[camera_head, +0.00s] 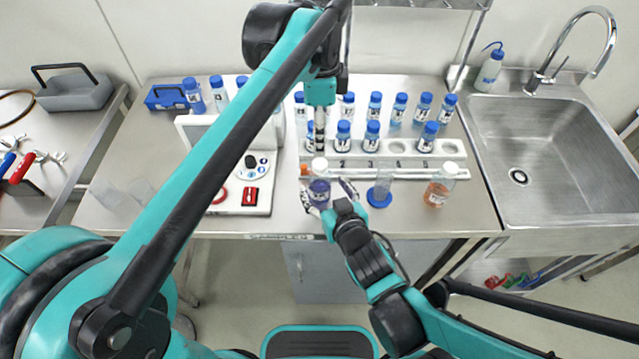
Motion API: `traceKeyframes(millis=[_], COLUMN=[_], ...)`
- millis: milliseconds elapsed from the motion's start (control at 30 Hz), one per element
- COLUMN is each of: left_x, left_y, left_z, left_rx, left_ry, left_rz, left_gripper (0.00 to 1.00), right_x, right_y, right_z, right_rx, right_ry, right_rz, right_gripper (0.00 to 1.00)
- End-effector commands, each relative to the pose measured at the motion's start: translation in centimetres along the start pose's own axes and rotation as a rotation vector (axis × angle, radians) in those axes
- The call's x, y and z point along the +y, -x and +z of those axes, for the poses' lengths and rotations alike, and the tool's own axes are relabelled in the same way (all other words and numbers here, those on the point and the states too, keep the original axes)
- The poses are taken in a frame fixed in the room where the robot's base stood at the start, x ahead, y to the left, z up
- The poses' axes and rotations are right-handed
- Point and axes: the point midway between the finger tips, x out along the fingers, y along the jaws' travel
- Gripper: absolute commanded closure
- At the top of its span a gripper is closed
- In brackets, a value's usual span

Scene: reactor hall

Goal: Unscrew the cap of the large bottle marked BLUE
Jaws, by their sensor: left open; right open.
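A large bottle (319,191) with dark blue-violet liquid and a white cap (319,166) stands upright near the front edge of the bench; its label is too small to read. My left gripper (319,146) points down just above and behind the white cap, apart from it as far as I can see. My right gripper (328,194) is open at the front of the bottle, with a finger on either side of its body. Whether these fingers touch the glass I cannot tell.
A white numbered rack (400,163) with blue-capped bottles is behind. A second large bottle (437,190) with orange liquid stands right, past a blue-based cylinder (379,194). A white device (243,195) stands left. The sink (540,150) is far right.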

Motion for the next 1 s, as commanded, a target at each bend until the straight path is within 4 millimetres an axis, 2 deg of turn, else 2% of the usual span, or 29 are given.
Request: traceKeyframes(millis=[200, 400, 800, 1000], left_x=[0.0, 0.0, 0.0, 0.0], left_y=[0.0, 0.0, 0.0, 0.0], left_z=[0.0, 0.0, 0.0, 0.0], left_rx=[0.0, 0.0, 0.0, 0.0], left_ry=[0.0, 0.001, 0.001, 0.001], left_rz=[0.0, 0.0, 0.0, 0.0], left_gripper=[0.53, 0.53, 0.53, 0.53], right_x=[0.0, 0.0, 0.0, 0.0], right_y=[-2.4, -3.8, -4.1, -4.1], right_z=[0.0, 0.0, 0.1, 0.1], right_rx=[0.0, 0.0, 0.0, 0.0], right_ry=[0.0, 0.001, 0.001, 0.001], right_rz=[0.0, 0.001, 0.0, 0.0], right_gripper=[0.3, 0.3, 0.3, 0.83])
